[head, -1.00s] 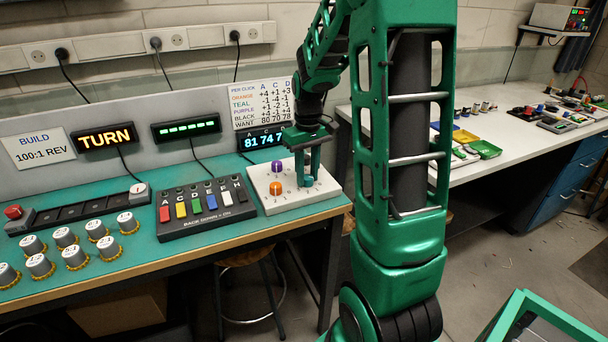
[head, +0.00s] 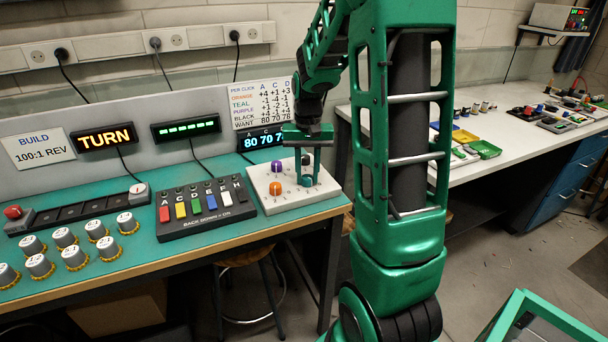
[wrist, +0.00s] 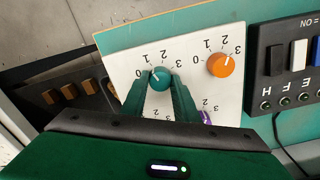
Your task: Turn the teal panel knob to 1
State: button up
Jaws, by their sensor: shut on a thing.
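The teal knob (head: 307,182) sits at the near right of the white knob panel (head: 325,196). My gripper (head: 306,176) points down over it, shut on the knob. In the wrist view, the teal knob (wrist: 160,78) shows between the tips of my two fingers (wrist: 162,92). Its small pale mark points up and left, roughly toward the printed 1, though it is too small to read exactly. The blue number display (head: 262,141) reads 80 and 70, with its last number partly hidden by my arm.
An orange knob (head: 276,188), a purple knob (head: 278,166) and a black knob (head: 306,160) share the panel close to my gripper. A row of colored switches (head: 205,206) stands to the left. A card (head: 262,103) lists wanted values 80 70 78.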

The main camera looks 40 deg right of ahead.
aim_at(306, 177)
jog(key=shift+a, duration=0.1)
jog(key=o, duration=1.1)
jog(key=shift+c, duration=0.2)
jog(key=shift+r, duration=0.1)
notch_tip(306, 177, up, 11)
jog(key=shift+f, duration=0.2)
jog(key=s+a+f, duration=0.1)
jog(key=s+a, duration=0.1)
jog(key=s, duration=0.6)
jog(key=s+a+f+n, duration=0.1)
jog(key=s+a+f, duration=0.1)
jog(key=s, duration=0.6)
jog(key=s+a+f, duration=0.2)
jog(key=s+a, duration=0.1)
jog(key=s, duration=0.5)
jog(key=shift+s+a, duration=0.25)
jog(key=shift+s, duration=0.15)
